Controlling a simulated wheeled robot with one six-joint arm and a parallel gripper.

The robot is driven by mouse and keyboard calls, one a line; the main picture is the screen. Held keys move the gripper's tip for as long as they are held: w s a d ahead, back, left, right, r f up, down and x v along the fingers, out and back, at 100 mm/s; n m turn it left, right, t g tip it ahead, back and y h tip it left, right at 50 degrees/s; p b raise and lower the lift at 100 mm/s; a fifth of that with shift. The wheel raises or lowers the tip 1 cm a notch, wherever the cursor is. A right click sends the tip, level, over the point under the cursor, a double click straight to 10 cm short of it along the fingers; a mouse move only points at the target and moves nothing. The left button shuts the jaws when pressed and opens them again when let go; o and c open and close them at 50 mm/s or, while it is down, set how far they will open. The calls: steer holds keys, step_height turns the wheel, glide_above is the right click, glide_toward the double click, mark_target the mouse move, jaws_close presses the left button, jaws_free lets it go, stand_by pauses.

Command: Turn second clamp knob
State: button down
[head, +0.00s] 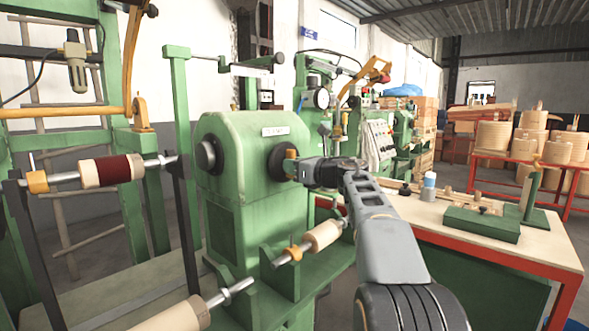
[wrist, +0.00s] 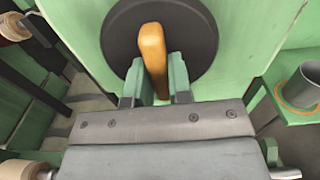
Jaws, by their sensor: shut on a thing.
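An orange clamp knob (head: 290,153) stands out from a dark round disc (head: 279,162) on the front of the green winding machine (head: 228,135). In the wrist view the knob (wrist: 152,50) is an upright, slightly tilted bar in front of the dark disc (wrist: 190,30). My gripper (head: 297,169) is at the disc. In the wrist view my gripper (wrist: 156,76) has its two green fingers closed on either side of the knob's lower part. The knob's lower end is partly hidden between the fingers.
Spools on rods stand close by: a dark red and tan one (head: 112,171) at left and a tan one (head: 322,235) below my arm. A red-edged workbench (head: 535,250) at right carries a green fixture (head: 483,222) and a blue-and-white bottle (head: 429,186).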

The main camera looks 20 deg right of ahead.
stand_by(0.4)
steer(key=c, duration=1)
jaws_free()
steer(key=shift+c, duration=0.2)
steer(key=v, duration=1.4)
